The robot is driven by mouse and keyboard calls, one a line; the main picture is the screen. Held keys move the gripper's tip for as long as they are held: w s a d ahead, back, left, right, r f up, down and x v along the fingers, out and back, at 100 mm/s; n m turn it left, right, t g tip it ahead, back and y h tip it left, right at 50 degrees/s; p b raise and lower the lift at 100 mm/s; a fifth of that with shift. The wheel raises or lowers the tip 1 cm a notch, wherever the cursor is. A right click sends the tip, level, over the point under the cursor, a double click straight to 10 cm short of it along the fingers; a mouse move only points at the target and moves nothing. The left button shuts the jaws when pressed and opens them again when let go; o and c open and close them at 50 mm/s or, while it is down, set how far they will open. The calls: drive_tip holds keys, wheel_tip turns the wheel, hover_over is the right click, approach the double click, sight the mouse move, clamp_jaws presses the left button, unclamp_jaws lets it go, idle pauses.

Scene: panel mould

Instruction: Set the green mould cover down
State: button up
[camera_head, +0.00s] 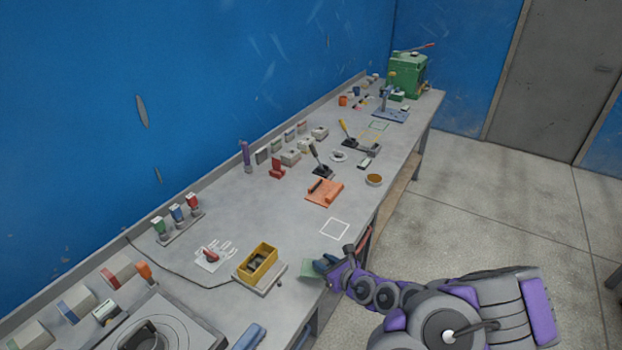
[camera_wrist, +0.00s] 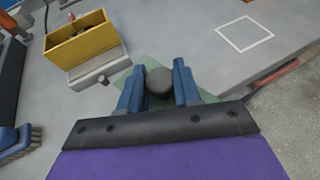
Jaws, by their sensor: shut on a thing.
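The green mould cover (camera_head: 311,269) is a flat plate, seen under my gripper near the front edge of the bench; it also shows in the wrist view (camera_wrist: 125,82). A round dark knob (camera_wrist: 159,81) sits between my fingers. My gripper (camera_head: 326,264) is shut on the cover by this knob, with a blue finger on each side in the wrist view (camera_wrist: 158,84). The fingers and knob hide the plate's middle. I cannot tell whether the plate touches the bench. A yellow open box mould (camera_head: 257,259) on a pale base stands to its left.
A white outlined square (camera_head: 335,229) on the bench (camera_head: 240,212) is empty, up and right of the cover. An orange fixture (camera_head: 324,192) and a brown bowl (camera_head: 374,180) stand farther back.

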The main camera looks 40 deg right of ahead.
drive_tip(key=shift+s+d+f, duration=0.1)
drive_tip(key=shift+d+f, duration=0.05)
drive_tip(key=shift+d, duration=0.1)
drive_tip(key=shift+w+d+f+b, duration=0.1)
drive_tip(key=shift+w+d+b, duration=0.15)
drive_tip(key=shift+b, duration=0.1)
drive_tip(key=b, duration=0.4)
hover_over(322, 242)
drive_tip(key=s, duration=0.1)
drive_tip(key=shift+a+f, duration=0.2)
drive_tip(key=shift+f, duration=0.6)
drive_tip(key=shift+w+d+r, duration=0.15)
drive_tip(key=shift+w+d, duration=0.1)
drive_tip(key=shift+w, duration=0.2)
drive_tip(key=shift+w+f, duration=0.15)
drive_tip(key=shift+f, duration=0.1)
wheel_tip(322, 242, down, 3)
drive_tip(key=shift+f+b, duration=0.15)
drive_tip(key=shift+b, duration=0.35)
drive_tip(key=o, duration=1.1)
drive_tip(key=shift+c, duration=0.2)
